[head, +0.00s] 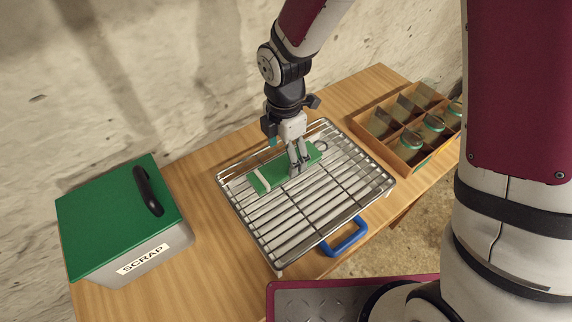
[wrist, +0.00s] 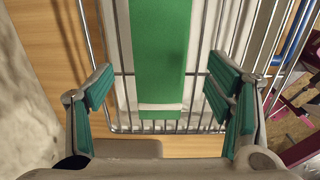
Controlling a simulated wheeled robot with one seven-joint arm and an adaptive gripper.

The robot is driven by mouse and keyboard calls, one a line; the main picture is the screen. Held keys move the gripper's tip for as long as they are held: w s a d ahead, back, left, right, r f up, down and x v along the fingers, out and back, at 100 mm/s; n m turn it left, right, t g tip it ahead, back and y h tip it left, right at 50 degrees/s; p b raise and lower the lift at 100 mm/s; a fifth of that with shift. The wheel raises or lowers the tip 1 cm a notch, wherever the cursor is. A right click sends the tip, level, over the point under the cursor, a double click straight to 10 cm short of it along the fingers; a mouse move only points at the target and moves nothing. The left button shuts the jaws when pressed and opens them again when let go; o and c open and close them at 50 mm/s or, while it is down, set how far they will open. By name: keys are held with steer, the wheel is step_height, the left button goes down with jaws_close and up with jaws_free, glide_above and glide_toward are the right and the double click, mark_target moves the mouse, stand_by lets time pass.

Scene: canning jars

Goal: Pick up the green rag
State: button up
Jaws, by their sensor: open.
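The green rag (head: 272,172) lies as a long folded strip on the wire rack (head: 339,210), with a pale band near its left end. In the wrist view the rag (wrist: 160,55) runs up from between the fingers, its banded end nearest me. My gripper (head: 299,168) points down over the rag's middle in the head view and hides part of it. In the wrist view my gripper (wrist: 163,95) is open, one finger on each side of the rag with gaps between. I cannot tell how far the fingertips are above the rack.
A scrap box (head: 128,262) with a green lid and black handle stands left on the wooden table (head: 207,187). A divided wooden crate (head: 379,152) with several jars stands right. The rack has a blue handle (head: 346,240) at its front. A wall rises behind.

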mark_target(286, 163)
steer(key=shift+w+d+f, duration=0.1)
steer(key=shift+d+f, duration=0.05)
steer(key=shift+f, duration=1.8)
steer(key=c, duration=1.2)
steer(key=shift+c, duration=0.2)
steer(key=shift+r, duration=0.15)
